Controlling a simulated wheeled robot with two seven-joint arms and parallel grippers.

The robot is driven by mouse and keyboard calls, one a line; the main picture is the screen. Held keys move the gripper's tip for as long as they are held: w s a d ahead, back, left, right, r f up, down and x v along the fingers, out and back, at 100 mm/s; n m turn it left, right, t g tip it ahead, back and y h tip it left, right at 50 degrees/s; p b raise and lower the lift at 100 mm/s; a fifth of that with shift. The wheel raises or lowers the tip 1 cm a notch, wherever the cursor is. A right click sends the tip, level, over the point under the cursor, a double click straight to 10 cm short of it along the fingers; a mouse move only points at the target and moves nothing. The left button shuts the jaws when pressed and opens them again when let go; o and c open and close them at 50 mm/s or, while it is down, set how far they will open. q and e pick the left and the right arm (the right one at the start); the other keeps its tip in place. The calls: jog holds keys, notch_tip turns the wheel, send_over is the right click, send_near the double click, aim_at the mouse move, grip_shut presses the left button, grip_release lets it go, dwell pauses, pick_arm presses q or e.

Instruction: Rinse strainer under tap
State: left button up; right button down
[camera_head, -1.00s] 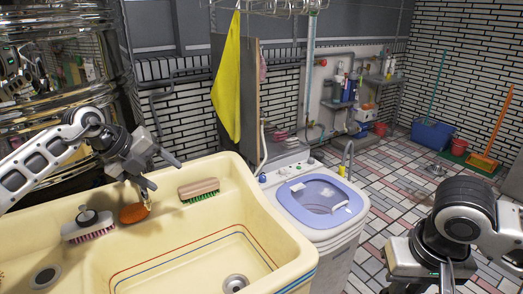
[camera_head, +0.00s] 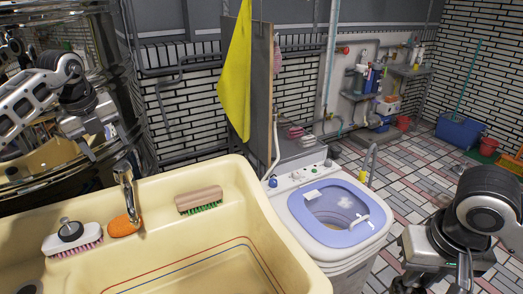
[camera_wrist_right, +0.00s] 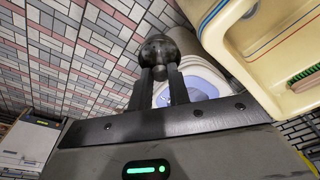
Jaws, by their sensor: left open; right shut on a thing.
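The metal tap (camera_head: 127,190) stands at the back left rim of the cream sink (camera_head: 262,212). My left gripper (camera_head: 108,146) is open and empty, just above and left of the tap, apart from it as far as I can tell. My right gripper (camera_wrist_right: 160,82) is shut on a dark, round, strainer-like thing (camera_wrist_right: 159,48) with a short stub between the fingers. In the head view my right gripper (camera_head: 464,272) is at the lower right, away from the sink; what it holds is hidden there. No water shows at the tap.
A washing machine (camera_head: 338,212) stands right of the sink. A yellow cloth (camera_head: 236,80) hangs behind. The sink basin looks clear.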

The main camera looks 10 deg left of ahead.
aim_at(120, 167)
pick_arm(q)
jog(key=shift+f, duration=0.45)
pick_arm(e)
jog(key=shift+s, duration=0.1)
pick_arm(q)
jog(key=shift+b+x, duration=1.35)
jog(key=shift+x, duration=3.05)
pick_arm(e)
jog(key=shift+f, duration=1.35)
pick_arm(q)
jog(key=c, duration=0.6)
